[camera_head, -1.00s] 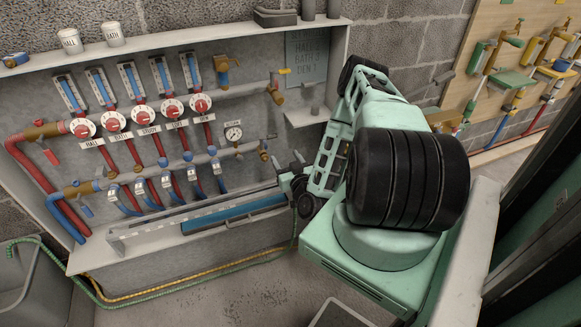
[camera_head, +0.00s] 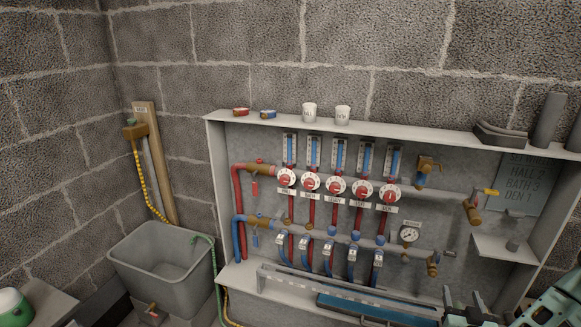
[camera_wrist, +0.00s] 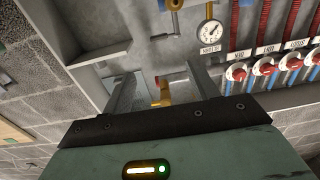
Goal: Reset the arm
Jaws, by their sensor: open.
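My gripper (camera_head: 464,300) shows at the bottom right of the head view, in front of the lower right part of the manifold cabinet (camera_head: 330,116). In the wrist view my gripper (camera_wrist: 160,80) has its two fingers apart, with nothing held between them. A brass fitting (camera_wrist: 164,90) shows behind the gap, apart from the fingers as far as I can tell. Part of my arm shows at the lower right corner of the head view; the rest is out of frame.
The cabinet holds red dials (camera_head: 336,186), a pressure gauge (camera_head: 410,235) and a blue tray-like strip (camera_head: 370,306). Two white cups (camera_head: 309,112) stand on its top. A small shelf (camera_head: 505,248) juts out at right. A grey tub (camera_head: 165,268) stands at left.

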